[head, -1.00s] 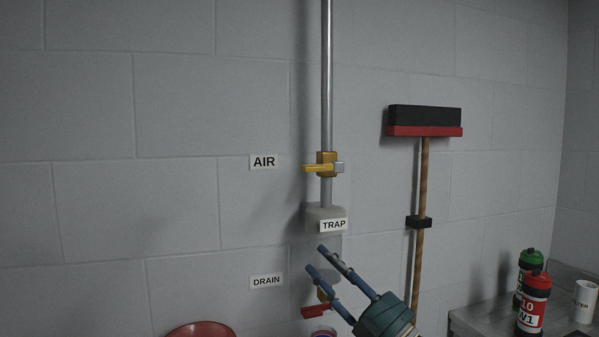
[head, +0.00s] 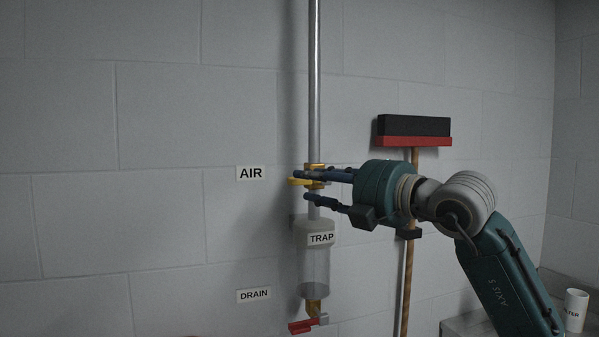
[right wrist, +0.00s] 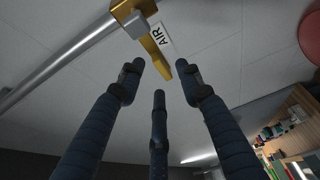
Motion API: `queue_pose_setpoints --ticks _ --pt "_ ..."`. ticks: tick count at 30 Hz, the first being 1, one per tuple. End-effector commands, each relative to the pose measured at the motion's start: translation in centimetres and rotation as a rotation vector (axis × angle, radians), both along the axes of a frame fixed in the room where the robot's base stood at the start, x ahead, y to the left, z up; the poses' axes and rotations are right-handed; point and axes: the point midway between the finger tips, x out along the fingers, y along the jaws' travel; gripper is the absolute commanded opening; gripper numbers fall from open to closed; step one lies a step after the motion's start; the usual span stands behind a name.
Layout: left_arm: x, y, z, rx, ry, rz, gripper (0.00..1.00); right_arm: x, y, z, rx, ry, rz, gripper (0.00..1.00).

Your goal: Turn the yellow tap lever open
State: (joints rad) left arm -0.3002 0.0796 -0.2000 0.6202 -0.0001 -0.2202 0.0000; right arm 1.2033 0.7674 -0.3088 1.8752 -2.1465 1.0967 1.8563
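The yellow tap lever (head: 298,181) sticks out to the left from its brass tap on the vertical pipe, beside the AIR label (head: 251,173). My right gripper (head: 305,186) comes in from the right, its fingers at the tap and partly covering it. In the right wrist view the yellow lever (right wrist: 155,55) extends from the tap body (right wrist: 126,10) toward the gap between the spread fingertips (right wrist: 158,72). The fingers are open and hold nothing; whether one touches the lever I cannot tell. My left gripper is not in view.
Below the tap hangs a clear TRAP bowl (head: 314,262) with a red drain lever (head: 301,327) under it. A broom (head: 413,130) hangs on the wall behind my right arm. A white cup (head: 576,310) stands on the counter at lower right.

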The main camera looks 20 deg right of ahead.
Motion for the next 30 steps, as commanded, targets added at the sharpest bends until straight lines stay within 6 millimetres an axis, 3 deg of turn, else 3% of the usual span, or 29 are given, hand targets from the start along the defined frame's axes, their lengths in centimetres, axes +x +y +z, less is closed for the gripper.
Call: queue_pose_setpoints --ticks 1,9,19,20,25,30 --pt "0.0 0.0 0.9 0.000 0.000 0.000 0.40 0.9 0.5 0.4 0.002 0.003 0.002 0.35" --pt "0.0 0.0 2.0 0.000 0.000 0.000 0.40 3.8 1.8 0.1 0.001 0.000 0.001 0.35" --pt "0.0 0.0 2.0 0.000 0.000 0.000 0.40 4.2 2.0 0.0 0.000 -0.001 0.002 0.35" --pt "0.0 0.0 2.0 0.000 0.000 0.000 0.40 4.2 2.0 0.0 0.000 -0.001 0.002 0.33" --pt "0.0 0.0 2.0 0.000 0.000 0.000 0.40 4.2 1.9 0.0 0.000 0.000 0.002 0.00" --pt "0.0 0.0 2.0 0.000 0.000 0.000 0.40 4.2 2.0 -0.1 0.000 0.001 0.002 0.00"
